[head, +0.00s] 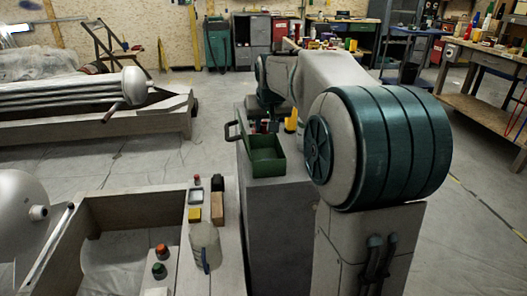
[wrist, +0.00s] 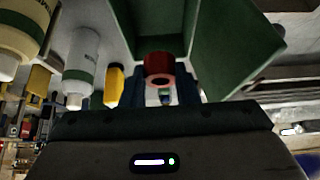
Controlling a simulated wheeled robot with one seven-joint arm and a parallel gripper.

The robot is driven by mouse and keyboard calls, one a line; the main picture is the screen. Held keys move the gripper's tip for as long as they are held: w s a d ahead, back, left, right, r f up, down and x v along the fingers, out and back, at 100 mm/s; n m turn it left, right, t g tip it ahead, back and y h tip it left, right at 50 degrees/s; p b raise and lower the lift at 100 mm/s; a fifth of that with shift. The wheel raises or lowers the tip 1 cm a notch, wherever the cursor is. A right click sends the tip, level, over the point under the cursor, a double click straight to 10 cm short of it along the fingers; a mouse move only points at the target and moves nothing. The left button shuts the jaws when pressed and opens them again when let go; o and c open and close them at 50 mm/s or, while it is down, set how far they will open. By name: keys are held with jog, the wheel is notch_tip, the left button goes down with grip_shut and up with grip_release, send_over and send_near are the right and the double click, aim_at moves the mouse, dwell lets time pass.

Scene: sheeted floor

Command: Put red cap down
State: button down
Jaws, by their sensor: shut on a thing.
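The red cap (wrist: 160,66) is a short hollow ring shape in the wrist view. It sits between the two dark blue fingers of my gripper (wrist: 161,86), which is shut on it. An open green bin (wrist: 205,30) lies right beside the cap in the wrist view. In the head view the green bin (head: 267,168) stands on a grey cabinet, with my arm reaching behind it. The cap cannot be made out clearly in the head view. Whether it touches the bin cannot be told.
Pale bottles (wrist: 82,60) and a yellow-topped item (wrist: 114,84) stand close to the cap in the wrist view. Open floor lies at right.

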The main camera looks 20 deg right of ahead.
notch_tip(320, 180, down, 7)
jog(key=shift+r+b, duration=0.15)
jog(key=shift+b, duration=0.9)
jog(key=shift+f+b, duration=0.4)
jog(key=shift+f, duration=0.2)
jog(key=c, duration=1.1)
grip_release()
